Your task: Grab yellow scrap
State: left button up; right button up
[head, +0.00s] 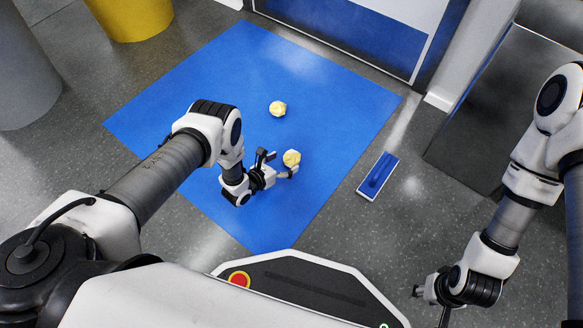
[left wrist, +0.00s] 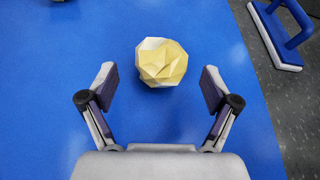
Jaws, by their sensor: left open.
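A crumpled pale-yellow scrap (head: 292,158) lies on the blue mat (head: 230,75). It also shows in the left wrist view (left wrist: 161,62), upper middle, with yellow and whitish facets. My left gripper (head: 281,165) is open and empty at this scrap. In the left wrist view its two fingers stand on either side of the scrap, with clear gaps, and the scrap sits mostly at and beyond the fingertips. A second yellow scrap (head: 278,108) lies farther back on the mat. My right gripper (head: 431,301) hangs at the lower right, away from the mat; its jaws are unclear.
A blue-and-white float-like tool (head: 378,176) lies on the grey floor right of the mat. A yellow bin (head: 130,15) and a grey bin (head: 25,75) stand at the upper left. A blue-and-white panel (head: 350,35) is behind the mat. The mat's left part is clear.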

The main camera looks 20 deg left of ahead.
aim_at(294, 156)
pick_arm(q)
jog(key=b+x, duration=0.4)
jog(key=x, duration=0.1)
jog(key=shift+w+f, duration=0.1)
jog(key=shift+f, duration=0.3)
jog(key=shift+w+d, duration=0.15)
jog(key=shift+w, duration=0.1)
jog(key=shift+r, duration=0.2)
jog(key=c, duration=0.9)
